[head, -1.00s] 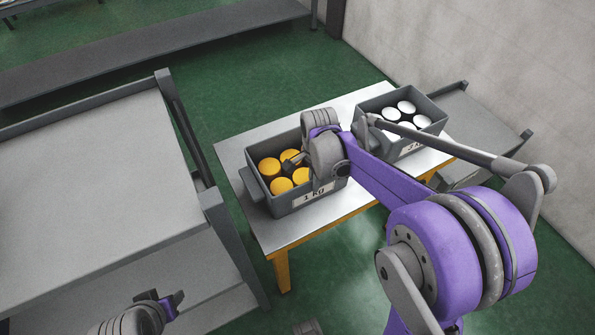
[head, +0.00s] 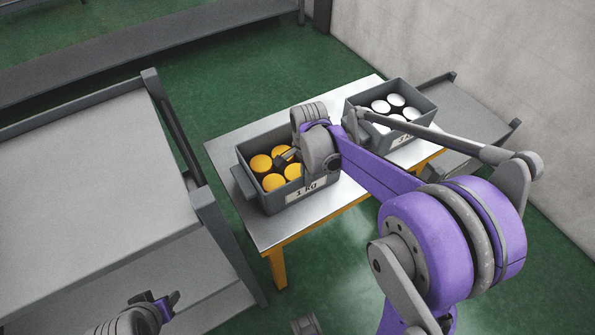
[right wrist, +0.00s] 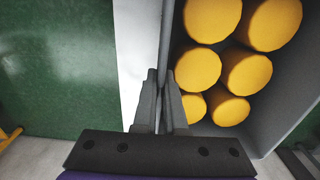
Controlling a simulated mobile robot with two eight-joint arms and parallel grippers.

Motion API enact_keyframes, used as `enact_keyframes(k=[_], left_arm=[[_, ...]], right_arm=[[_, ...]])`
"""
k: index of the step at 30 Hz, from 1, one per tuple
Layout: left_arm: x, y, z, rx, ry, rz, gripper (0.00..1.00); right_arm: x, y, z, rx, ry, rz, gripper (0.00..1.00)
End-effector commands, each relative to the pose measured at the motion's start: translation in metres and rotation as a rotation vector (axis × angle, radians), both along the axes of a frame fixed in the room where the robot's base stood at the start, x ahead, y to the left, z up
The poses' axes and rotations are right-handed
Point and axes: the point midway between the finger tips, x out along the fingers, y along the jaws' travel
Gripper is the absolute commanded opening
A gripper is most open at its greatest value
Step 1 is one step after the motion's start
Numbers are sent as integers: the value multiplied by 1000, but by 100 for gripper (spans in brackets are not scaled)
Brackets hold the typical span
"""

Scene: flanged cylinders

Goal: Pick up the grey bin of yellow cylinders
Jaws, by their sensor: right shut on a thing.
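The grey bin (head: 318,193) of yellow cylinders (head: 261,163) stands on the small table (head: 226,150), with a "1 KG" label on its front. My right gripper (head: 285,156) reaches in over the bin from the right, its arm covering the bin's right part. In the right wrist view, the fingers (right wrist: 161,82) are shut on the bin's wall (right wrist: 170,40), beside several yellow cylinders (right wrist: 222,68). My left gripper (head: 165,300) is at the bottom left, away from the bin; its finger gap is unclear.
A second grey bin (head: 420,92) with white cylinders (head: 396,100) stands at the table's right end. A large grey shelf rack (head: 90,170) is at left, close to the table. A grey cart (head: 465,115) stands by the wall. Green floor shows behind the table.

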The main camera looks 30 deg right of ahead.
Motion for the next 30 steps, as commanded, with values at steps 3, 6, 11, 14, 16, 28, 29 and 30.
enact_keyframes(k=[3,6,11,14,16,28,29,30], left_arm=[[0,0,1,0,-1,0,50],[1,0,3,0,-1,0,50],[1,0,6,0,-3,0,50],[2,0,7,0,-3,0,50],[2,0,8,0,-4,0,50],[2,0,9,0,-4,0,50],[2,0,9,0,-4,0,50],[2,0,9,0,-4,0,50]], right_arm=[[1,0,9,0,-2,0,0],[0,0,23,0,-2,0,0],[0,0,53,0,-2,-1,0],[0,0,71,0,-2,-1,0],[0,0,81,0,-2,-1,0],[0,0,100,0,-1,0,0],[0,0,100,0,-1,0,0],[0,0,100,0,-1,0,0]])
